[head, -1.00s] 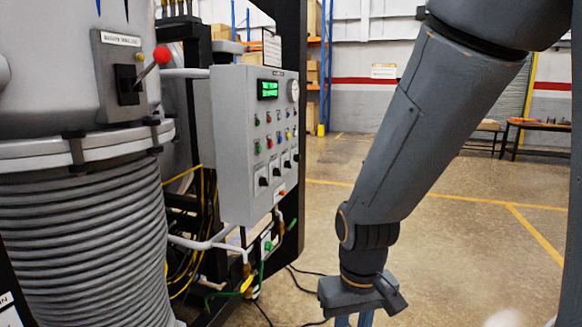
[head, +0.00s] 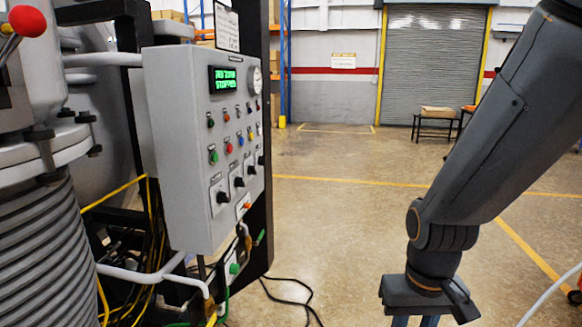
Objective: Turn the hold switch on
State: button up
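A grey control panel (head: 165,150) stands left of centre, its face angled to the right. Several black rotary switches sit in a slanting row low on its face, from the nearest switch (head: 222,197) back toward the far edge. Small labels sit above them, too small to read, so I cannot tell which is the hold switch. My gripper (head: 415,321) hangs at the bottom edge, right of the panel and well apart from it. Its two bluish fingers are cut off by the frame, so their opening is unclear. Nothing shows held in the visible part.
The panel also has a green display (head: 225,79), a round gauge (head: 257,78) and coloured buttons. A red-knobbed lever (head: 27,21) and ribbed furnace column (head: 40,250) stand left. Black cables (head: 290,292) lie on the floor. Open floor (head: 340,220) lies between panel and arm.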

aim_at(251, 170)
jog(key=u, duration=0.15)
jog(key=i, duration=0.85)
jog(key=u, duration=0.75)
